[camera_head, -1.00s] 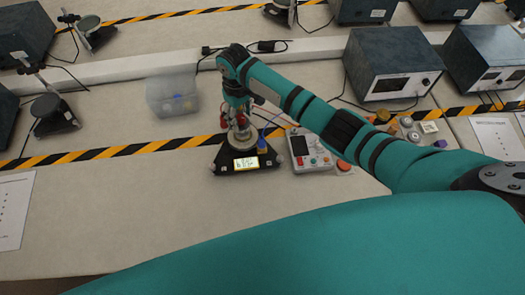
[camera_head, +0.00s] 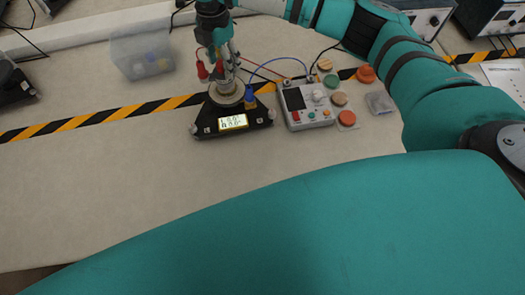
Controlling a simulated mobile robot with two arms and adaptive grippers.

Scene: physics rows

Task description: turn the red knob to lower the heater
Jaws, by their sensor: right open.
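A black three-cornered heater-like unit (camera_head: 205,123) with a lit display (camera_head: 233,122) and a round metal top (camera_head: 226,92) stands on the bench. My right gripper (camera_head: 228,72) points down just over this top, its fingers apart. Red plug-like parts (camera_head: 202,70) show beside the fingers, and a blue one (camera_head: 250,98) stands on the unit's right side. A grey control box (camera_head: 310,122) with a dark screen is to its right. An orange-red round knob (camera_head: 347,118) lies at the box's right edge. I cannot tell which red part is the heater's knob. My left gripper is not in view.
Another orange-red knob (camera_head: 366,74), a green one (camera_head: 331,81) and tan ones lie behind and right of the box. Wires run between box and unit. A clear plastic bin (camera_head: 141,54) stands at the back left.

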